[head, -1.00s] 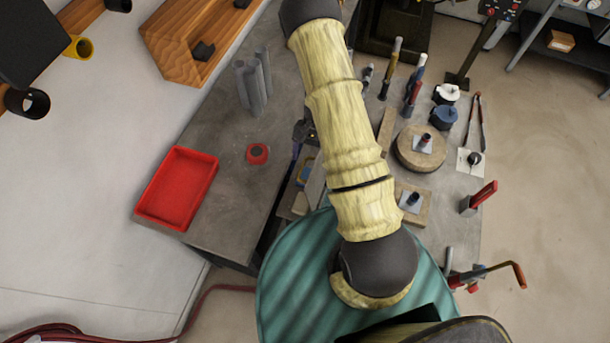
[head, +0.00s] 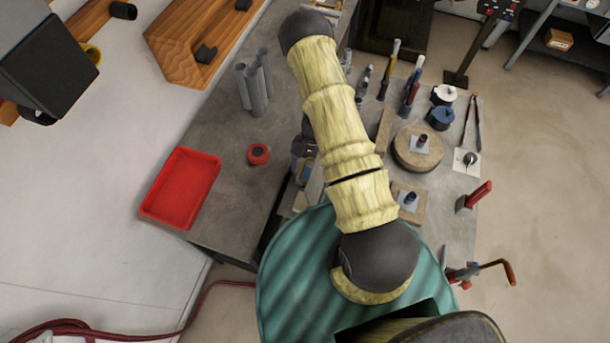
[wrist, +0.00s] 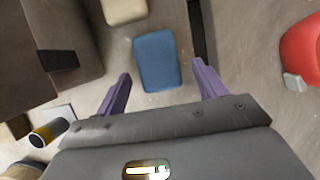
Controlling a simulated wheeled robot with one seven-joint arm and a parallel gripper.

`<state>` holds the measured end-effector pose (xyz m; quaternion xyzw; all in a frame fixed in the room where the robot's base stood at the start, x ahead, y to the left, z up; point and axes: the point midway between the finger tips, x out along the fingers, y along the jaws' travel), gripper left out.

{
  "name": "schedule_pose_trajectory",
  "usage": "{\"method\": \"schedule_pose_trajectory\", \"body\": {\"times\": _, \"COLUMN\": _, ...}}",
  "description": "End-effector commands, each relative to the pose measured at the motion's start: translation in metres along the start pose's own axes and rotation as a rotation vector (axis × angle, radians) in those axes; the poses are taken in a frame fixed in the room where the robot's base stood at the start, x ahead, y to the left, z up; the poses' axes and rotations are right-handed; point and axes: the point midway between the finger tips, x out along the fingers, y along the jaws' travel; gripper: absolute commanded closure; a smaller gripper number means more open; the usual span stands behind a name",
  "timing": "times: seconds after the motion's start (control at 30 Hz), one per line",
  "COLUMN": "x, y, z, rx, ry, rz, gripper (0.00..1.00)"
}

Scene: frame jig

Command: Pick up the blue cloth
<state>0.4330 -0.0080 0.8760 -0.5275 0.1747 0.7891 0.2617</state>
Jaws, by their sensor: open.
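The blue cloth (wrist: 157,60) lies flat as a folded rectangle on the grey worktop in the wrist view. My gripper (wrist: 161,72) is open, with its two purple fingers spread to either side of the cloth's near end, empty between them. The height of the fingers above the cloth is hard to tell. In the head view a small blue patch of the cloth (head: 304,174) shows beside my arm. The arm hides most of the gripper there.
A beige block (wrist: 123,10) lies just beyond the cloth. A dark slot or edge runs close to its right. A red object (wrist: 303,52) is at far right. In the head view a red tray (head: 180,188) and a red round item (head: 258,154) sit left, tools stand right.

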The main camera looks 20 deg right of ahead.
Motion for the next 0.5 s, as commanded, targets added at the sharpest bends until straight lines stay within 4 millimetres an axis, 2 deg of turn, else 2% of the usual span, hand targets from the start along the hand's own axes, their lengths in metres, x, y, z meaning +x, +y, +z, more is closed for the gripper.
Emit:
{"method": "schedule_pose_trajectory", "body": {"times": 0.3, "x": -0.0002, "y": 0.0001, "z": 0.0001, "rx": 0.0, "ry": 0.0, "rz": 0.0, "gripper": 0.29}}
{"method": "schedule_pose_trajectory", "body": {"times": 0.5, "x": -0.0003, "y": 0.0001, "z": 0.0001, "rx": 0.0, "ry": 0.0, "rz": 0.0, "gripper": 0.68}}
